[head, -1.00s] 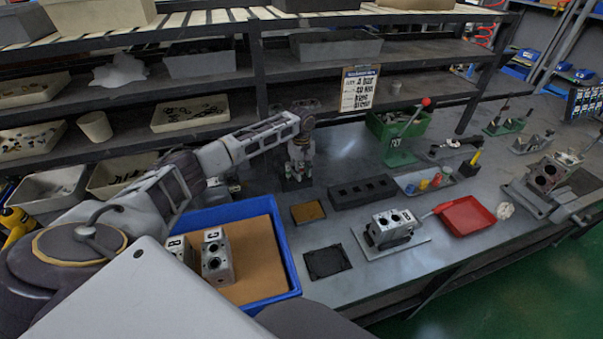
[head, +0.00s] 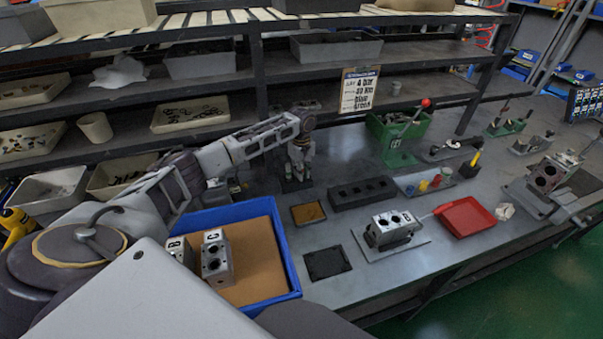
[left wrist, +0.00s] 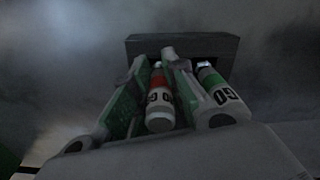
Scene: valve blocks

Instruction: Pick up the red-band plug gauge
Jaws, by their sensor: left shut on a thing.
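In the left wrist view the red-band plug gauge (left wrist: 159,98), a pale cylinder with a red band and dark lettering, stands between the two fingers of my left gripper (left wrist: 155,75). The fingers are shut on it. A green-band plug gauge (left wrist: 214,95) marked GO is just right of the right finger. Both gauges are in front of a dark block-like holder (left wrist: 183,45). In the head view my left gripper (head: 297,172) points down at the back of the bench, left of the black block; the gauge is too small to make out there. My right gripper is not in view.
A black block with holes (head: 362,193) and a small brown-filled tray (head: 308,213) are near the gripper. A valve block (head: 393,229), a red tray (head: 465,217) and a green bin (head: 400,128) are farther right. A blue tray (head: 289,262) holds valve blocks B and C.

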